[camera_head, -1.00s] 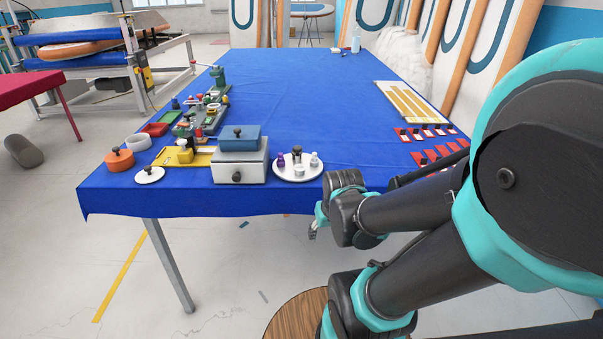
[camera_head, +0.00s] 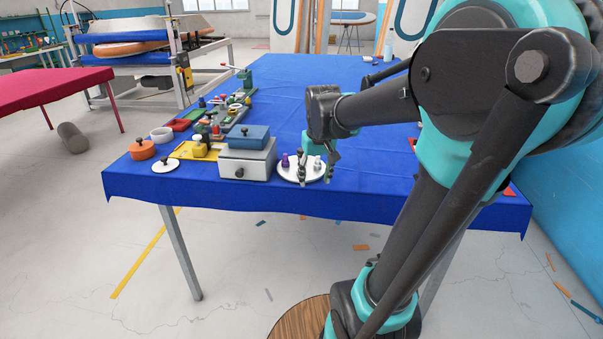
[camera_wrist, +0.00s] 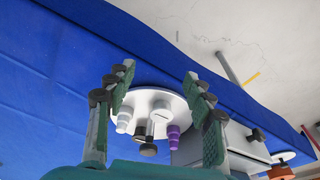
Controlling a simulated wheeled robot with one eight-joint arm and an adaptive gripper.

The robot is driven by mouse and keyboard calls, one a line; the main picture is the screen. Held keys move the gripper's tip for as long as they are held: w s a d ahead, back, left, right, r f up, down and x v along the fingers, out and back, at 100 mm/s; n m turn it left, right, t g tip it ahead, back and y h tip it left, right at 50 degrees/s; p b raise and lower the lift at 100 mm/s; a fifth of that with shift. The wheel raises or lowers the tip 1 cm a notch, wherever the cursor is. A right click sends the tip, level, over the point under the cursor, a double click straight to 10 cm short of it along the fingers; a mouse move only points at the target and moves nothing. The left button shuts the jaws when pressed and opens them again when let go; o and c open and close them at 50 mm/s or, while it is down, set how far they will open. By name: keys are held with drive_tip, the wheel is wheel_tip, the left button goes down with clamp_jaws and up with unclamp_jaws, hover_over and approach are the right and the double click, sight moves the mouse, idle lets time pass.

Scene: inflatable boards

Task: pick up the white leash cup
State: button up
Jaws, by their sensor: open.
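A round white plate (camera_head: 287,174) lies near the front edge of the blue table and carries several small parts. A small white stepped cup, likely the leash cup (camera_head: 317,161), stands on its right side; it also shows in the wrist view (camera_wrist: 124,120). A purple part (camera_head: 285,160) stands on the left of the plate, with a dark-knobbed part (camera_wrist: 148,148) between them in the wrist view. My gripper (camera_wrist: 159,75) is open, its fingers spread over the plate with no part between its tips. In the head view my fingers partly hide the plate.
A grey box with a blue top (camera_head: 248,150) stands close left of the plate. Further left are a yellow tray (camera_head: 204,151), an orange pot (camera_head: 142,150), a white ring (camera_head: 162,134) and a white lid (camera_head: 165,165). The table's front edge is close.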

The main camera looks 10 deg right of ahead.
drive_tip(key=w+a+r+g, duration=0.1)
drive_tip(key=w+r, duration=0.3)
drive_tip(key=r, duration=0.4)
drive_tip(key=w+a+r+g, duration=0.1)
drive_tip(key=w+r, duration=0.4)
drive_tip(key=r, duration=0.2)
drive_tip(key=shift+n, duration=0.3)
drive_tip(key=f, duration=1.1)
drive_tip(key=shift+s+a+f, duration=0.15)
drive_tip(key=shift+s+f, duration=0.1)
drive_tip(key=shift+f, duration=0.1)
wheel_tip(320, 180, down, 5)
drive_tip(key=shift+w+a+f, duration=0.1)
drive_tip(key=shift+w, duration=0.05)
drive_tip(key=c, duration=0.8)
